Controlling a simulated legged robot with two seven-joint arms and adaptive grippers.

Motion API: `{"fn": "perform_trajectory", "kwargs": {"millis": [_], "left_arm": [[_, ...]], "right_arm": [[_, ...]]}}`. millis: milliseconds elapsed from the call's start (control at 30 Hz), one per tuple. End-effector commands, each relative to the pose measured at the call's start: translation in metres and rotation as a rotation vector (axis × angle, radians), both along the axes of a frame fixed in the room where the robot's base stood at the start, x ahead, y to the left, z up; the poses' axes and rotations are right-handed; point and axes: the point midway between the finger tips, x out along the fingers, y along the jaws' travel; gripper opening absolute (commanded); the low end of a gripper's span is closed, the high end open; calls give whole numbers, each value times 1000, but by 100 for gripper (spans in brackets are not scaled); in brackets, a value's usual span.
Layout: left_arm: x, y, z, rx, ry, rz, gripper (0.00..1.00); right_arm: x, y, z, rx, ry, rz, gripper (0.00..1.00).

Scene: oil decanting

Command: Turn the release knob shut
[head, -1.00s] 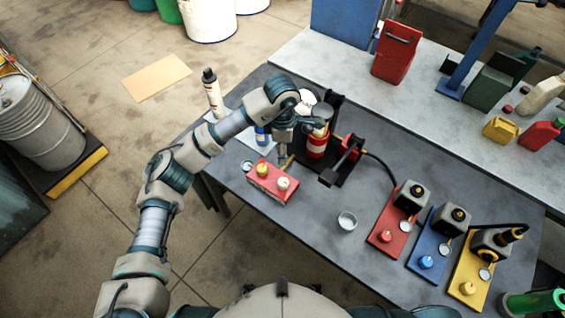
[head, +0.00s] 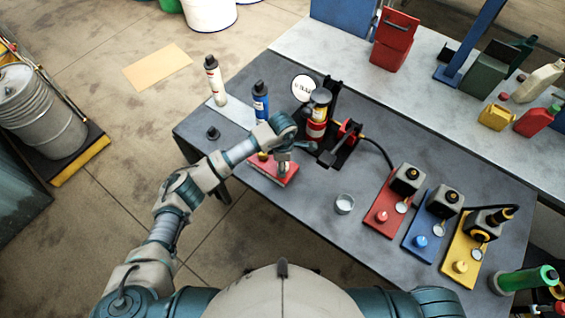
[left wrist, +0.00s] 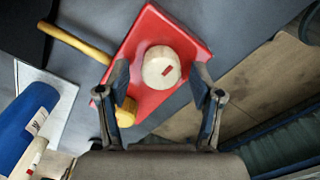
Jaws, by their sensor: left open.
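A red block (head: 262,168) stands on the dark table in the head view, and it also shows in the left wrist view (left wrist: 147,28). I cannot tell for sure which knob is the release knob. My left gripper (head: 284,166) is over the block. In the wrist view my left gripper (left wrist: 160,82) is open, its fingers on either side of the cream knob; contact is unclear. My right gripper is not in view.
A black press with a red and yellow canister (head: 317,118) stands just behind, with a round gauge (head: 304,88). A blue bottle (head: 261,102) and a white bottle (head: 214,80) stand behind left.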

Motion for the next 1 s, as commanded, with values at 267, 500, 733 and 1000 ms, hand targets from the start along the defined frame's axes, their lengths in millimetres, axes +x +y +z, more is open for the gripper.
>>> {"fn": "perform_trajectory", "kwargs": {"millis": [267, 500, 733, 1000], "left_arm": [[-1, 0, -2, -1, 0, -1, 66], [0, 0, -2, -1, 0, 0, 11], [0, 1, -2, -1, -1, 9, 6], [0, 2, -3, 0, -1, 107, 6]], "right_arm": [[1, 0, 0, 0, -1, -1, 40], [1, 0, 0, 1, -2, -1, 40], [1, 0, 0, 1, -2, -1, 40], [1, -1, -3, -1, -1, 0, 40]]}}
